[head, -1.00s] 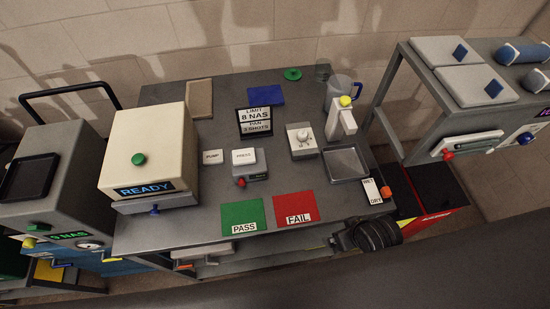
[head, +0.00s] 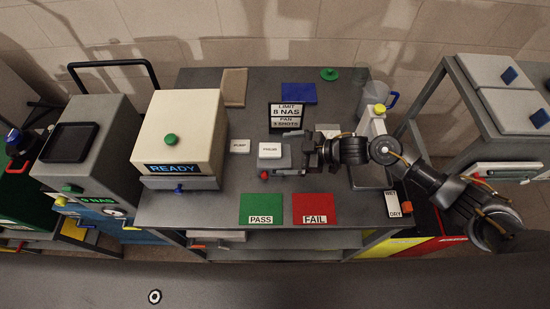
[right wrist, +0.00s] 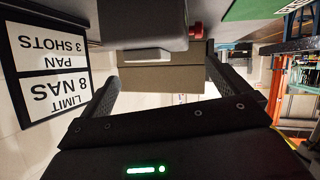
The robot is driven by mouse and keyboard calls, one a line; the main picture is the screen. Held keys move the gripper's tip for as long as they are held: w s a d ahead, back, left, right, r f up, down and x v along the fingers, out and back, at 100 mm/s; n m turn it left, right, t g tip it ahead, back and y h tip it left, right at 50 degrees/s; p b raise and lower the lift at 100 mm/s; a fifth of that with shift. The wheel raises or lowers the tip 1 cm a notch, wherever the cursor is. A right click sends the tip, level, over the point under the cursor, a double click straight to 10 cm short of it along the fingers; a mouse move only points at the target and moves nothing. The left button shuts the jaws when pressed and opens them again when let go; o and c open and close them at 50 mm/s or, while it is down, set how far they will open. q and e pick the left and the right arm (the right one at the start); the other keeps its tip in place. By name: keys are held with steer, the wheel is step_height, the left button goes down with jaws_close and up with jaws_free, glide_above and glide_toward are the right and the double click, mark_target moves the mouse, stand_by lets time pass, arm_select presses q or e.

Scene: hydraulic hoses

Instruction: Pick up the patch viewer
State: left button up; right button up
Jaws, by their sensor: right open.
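The patch viewer seems to be the small dark grey box (head: 284,162) with a red knob, near the middle of the table beside a white block labelled like PRESS. In the right wrist view a grey body (right wrist: 150,22) with a red knob fills the top, with a pale part below it. My right gripper (head: 292,152) reaches in from the right, low over the table at the box's right side. Its two fingers are apart in the wrist view (right wrist: 162,76), and I see no firm hold. The arm hides part of the box's surroundings. My left gripper is out of view.
The LIMIT 8 NAS sign (head: 287,117) stands close behind the gripper. The green PASS mat (head: 261,207) and red FAIL mat (head: 314,206) lie in front. A cream READY machine (head: 180,130) stands left. A white dispenser (head: 372,123) is behind my right arm.

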mark_target(281, 153)
steer(key=w+d+r+g, duration=0.2)
steer(key=d+g, duration=0.1)
steer(key=d, duration=0.4)
steer(key=shift+n, duration=0.4)
steer(key=b+x, duration=0.1)
steer(key=x, duration=0.3)
steer(key=shift+s+a+f+b, duration=0.1)
steer(key=shift+a+f+b, duration=0.15)
steer(key=shift+f+b, duration=0.1)
steer(key=shift+a+f, duration=0.1)
steer(key=shift+a, duration=0.3)
steer(key=b+x, duration=0.2)
steer(key=x, duration=0.2)
steer(key=shift+a+f, duration=0.1)
steer(key=shift+f, duration=0.1)
steer(key=shift+a+f, duration=0.1)
steer(key=shift+a, duration=0.35)
steer(key=shift+d, duration=0.2)
steer(key=c, duration=0.4)
steer(key=shift+a, duration=0.1)
steer(key=c, duration=0.7)
